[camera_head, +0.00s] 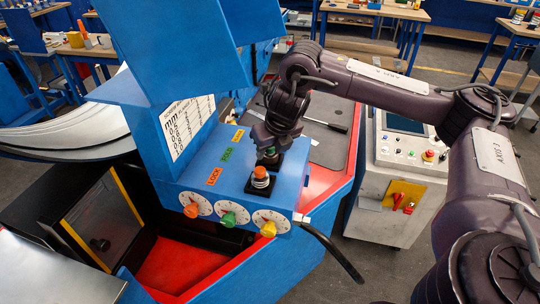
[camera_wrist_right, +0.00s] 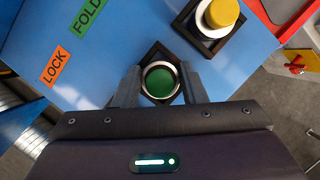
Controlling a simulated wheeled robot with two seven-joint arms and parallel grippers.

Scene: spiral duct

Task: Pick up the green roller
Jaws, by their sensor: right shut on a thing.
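The green roller (camera_wrist_right: 161,82) shows in the wrist view as a round green top with a pale rim. It sits between the two fingers of my right gripper (camera_wrist_right: 158,86), which is shut on it. A black square holder (camera_wrist_right: 157,48) shows around it; I cannot tell whether the roller is still seated in it. In the head view my right gripper (camera_head: 272,147) points down over the blue panel, and only a little green (camera_head: 270,154) shows beneath it. My left gripper is not in view.
An orange-yellow roller (camera_head: 260,177) stands in its own black holder close in front of my gripper. LOCK (camera_head: 214,177) and FOLD (camera_head: 227,155) labels lie beside it on the blue panel. Several coloured knobs (camera_head: 228,218) line the front. A grey control cabinet (camera_head: 385,210) stands to the right.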

